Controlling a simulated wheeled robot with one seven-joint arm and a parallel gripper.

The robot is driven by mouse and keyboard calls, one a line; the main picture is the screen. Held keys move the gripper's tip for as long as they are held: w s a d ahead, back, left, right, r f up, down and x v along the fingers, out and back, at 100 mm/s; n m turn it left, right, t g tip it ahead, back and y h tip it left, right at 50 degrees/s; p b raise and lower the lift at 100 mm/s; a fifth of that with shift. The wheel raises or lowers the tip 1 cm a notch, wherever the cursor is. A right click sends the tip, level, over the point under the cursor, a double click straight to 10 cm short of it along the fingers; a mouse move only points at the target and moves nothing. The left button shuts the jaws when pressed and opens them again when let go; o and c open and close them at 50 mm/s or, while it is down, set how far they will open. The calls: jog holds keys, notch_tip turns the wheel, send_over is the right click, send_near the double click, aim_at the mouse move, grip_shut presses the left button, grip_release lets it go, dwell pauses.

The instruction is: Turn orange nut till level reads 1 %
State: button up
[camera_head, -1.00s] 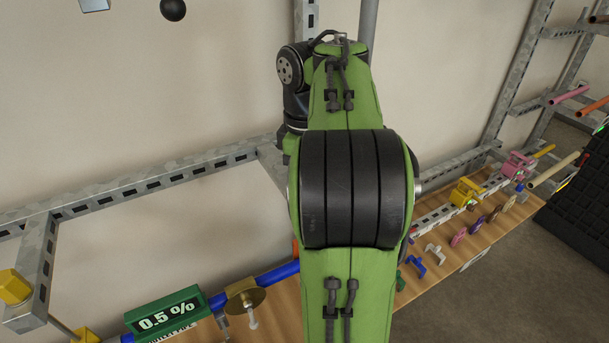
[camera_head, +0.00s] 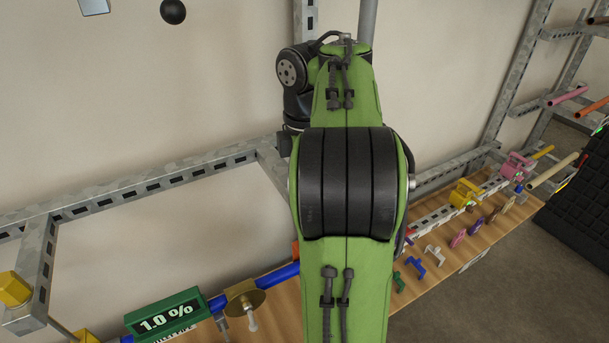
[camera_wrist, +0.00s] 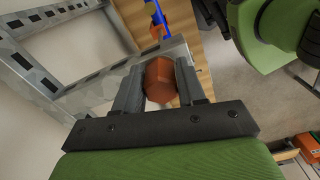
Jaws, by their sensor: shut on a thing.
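The orange nut (camera_wrist: 160,80) sits between the two fingers of my gripper (camera_wrist: 160,88) in the wrist view, and the fingers are shut on it. In the head view my green arm hides my gripper and most of the nut. The green level display (camera_head: 167,316) stands at the lower left in the head view and reads 1.0 %.
A blue pipe (camera_head: 280,275) runs along the wooden bench (camera_head: 275,312), with a brass disc (camera_head: 245,299) beside the display. Grey slotted rails (camera_head: 150,184) frame the wall. Coloured clamps (camera_head: 466,193) and small parts stand along the bench at right.

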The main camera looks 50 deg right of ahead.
jog(key=shift+r, duration=0.1)
jog(key=o, duration=1)
notch_tip(320, 180, up, 8)
jog(key=p, duration=0.6)
jog(key=shift+p, duration=0.35)
jog(key=shift+f, duration=0.25)
